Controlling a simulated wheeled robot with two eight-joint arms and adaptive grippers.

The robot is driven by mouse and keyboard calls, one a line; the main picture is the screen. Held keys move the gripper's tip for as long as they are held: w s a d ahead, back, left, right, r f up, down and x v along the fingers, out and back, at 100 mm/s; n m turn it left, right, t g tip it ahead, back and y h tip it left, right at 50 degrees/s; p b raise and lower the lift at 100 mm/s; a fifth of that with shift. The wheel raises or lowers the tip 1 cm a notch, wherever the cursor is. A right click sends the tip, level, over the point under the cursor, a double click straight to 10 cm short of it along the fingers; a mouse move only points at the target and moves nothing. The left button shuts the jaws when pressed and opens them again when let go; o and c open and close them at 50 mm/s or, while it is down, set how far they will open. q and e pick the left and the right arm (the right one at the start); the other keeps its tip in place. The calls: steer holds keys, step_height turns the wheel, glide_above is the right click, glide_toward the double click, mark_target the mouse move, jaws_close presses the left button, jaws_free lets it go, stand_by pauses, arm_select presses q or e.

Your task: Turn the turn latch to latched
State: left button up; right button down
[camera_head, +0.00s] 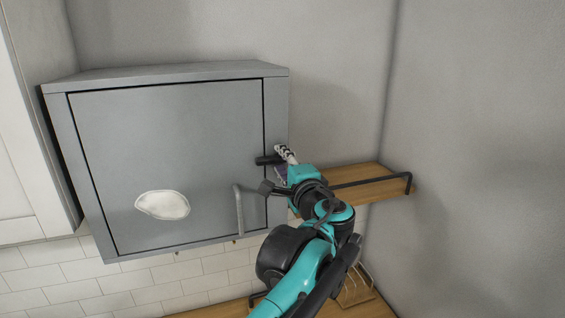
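The grey wall cabinet (170,160) has its flat door shut in its frame. A short black bar, which looks like the turn latch (267,160), lies about level across the gap between the door's right edge and the frame. My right gripper is not in view.
A grey bar handle (239,210) stands out from the door's lower right. A pale oval patch (162,205) is on the door. A wooden shelf (350,183) with a dark rail is to the right, behind my arm. A wooden counter (220,309) lies below.

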arm_select(q)
steer(key=v, duration=1.2)
steer(key=s+a+f+n+g+b, duration=0.2)
steer(key=a+f+b, duration=0.4)
steer(key=f, duration=0.6)
steer(key=s+a+f+n+g+b, duration=0.25)
steer(key=a+f+b, duration=0.35)
steer(key=f, duration=0.7)
steer(key=s+a+f+n+g+b, duration=0.1)
steer(key=a+f+n+g+b, duration=0.15)
steer(key=a+f+b, duration=0.65)
steer(key=s+f+n+g+h+b, duration=0.1)
steer(key=s+f+n+h+b, duration=0.1)
steer(key=f, duration=0.9)
steer(key=s+f+n+g+h+b, duration=0.1)
steer(key=s+f+n+b, duration=0.2)
steer(key=f, duration=0.9)
steer(key=s+a+f+n+g+h+b, duration=0.1)
steer(key=s+f+b, duration=0.5)
steer(key=f, duration=0.6)
steer(key=shift+n+h+b, duration=0.8)
steer(key=shift+b, duration=0.1)
